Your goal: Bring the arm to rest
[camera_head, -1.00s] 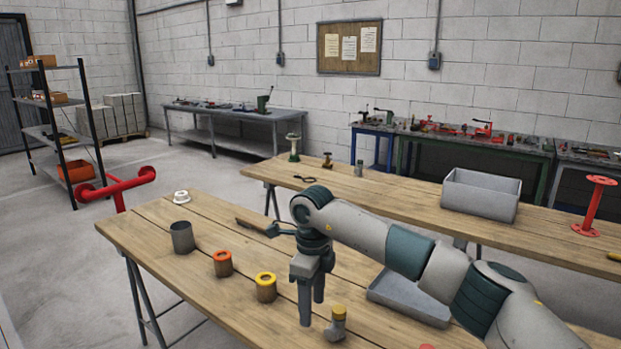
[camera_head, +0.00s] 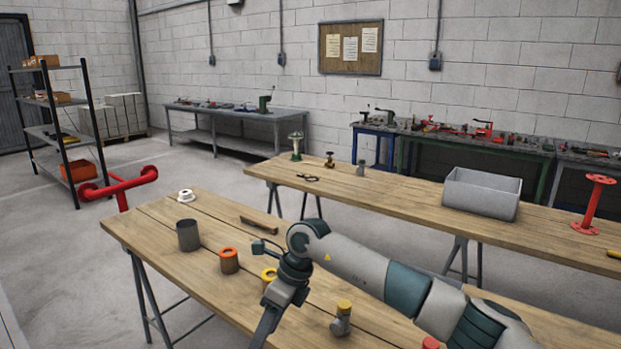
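My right arm reaches in from the right over the near wooden table (camera_head: 165,240). Its gripper (camera_head: 266,326) points down and toward the lower left, above the table. The fingers overlap in this view, so I cannot tell whether they are apart, and I see nothing held in them. The gripper is just in front of a yellow-ringed cylinder (camera_head: 268,274), which the wrist partly hides. My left gripper is not in view.
An orange-ringed cylinder (camera_head: 229,260), a grey cup (camera_head: 188,235) and a white ring (camera_head: 186,196) stand left of the gripper. A yellow-capped fitting (camera_head: 342,318) stands right of it. A far table (camera_head: 400,200) holds a grey bin (camera_head: 481,194).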

